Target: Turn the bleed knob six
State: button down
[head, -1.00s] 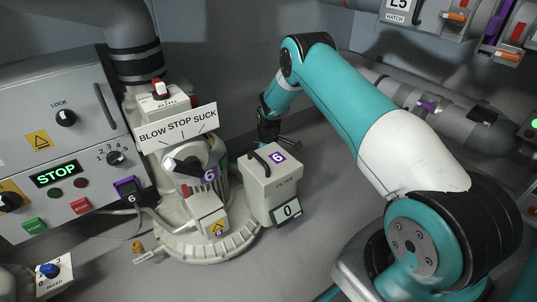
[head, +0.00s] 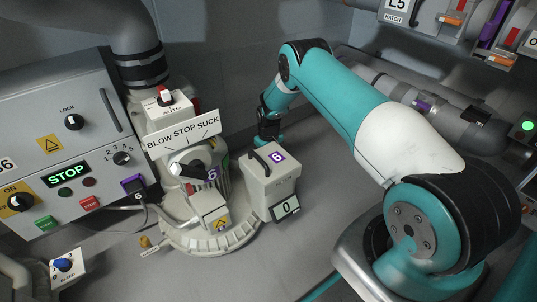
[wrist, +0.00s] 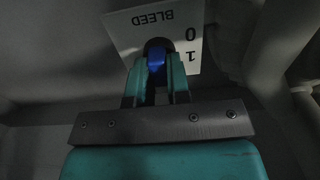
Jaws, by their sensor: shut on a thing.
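In the wrist view, my gripper (wrist: 157,75) is shut on a blue bleed knob (wrist: 156,58), with one teal finger on each side. The knob sits on a pale plate (wrist: 122,28) marked BLEED, 0 and 1, which reads upside down. No number six shows on this plate. In the head view, my forearm reaches down behind the filter box (head: 271,187), which bears a purple 6 label; the gripper's fingers and the knob they hold are hidden there. The blower (head: 205,185) with a purple 6 stands left of the filter.
Another blue knob (head: 63,264) on a bleed box is at the lower left. A control panel (head: 95,110) with a green STOP display is at the left. Pipes (head: 430,105) run along the right wall. The floor in front of the filter is clear.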

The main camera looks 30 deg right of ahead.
jog(key=shift+m, duration=0.4)
jog(key=c, duration=1.1)
grip_release()
notch_tip(320, 180, up, 18)
jog(key=p, duration=0.8)
jog(key=shift+f, duration=0.25)
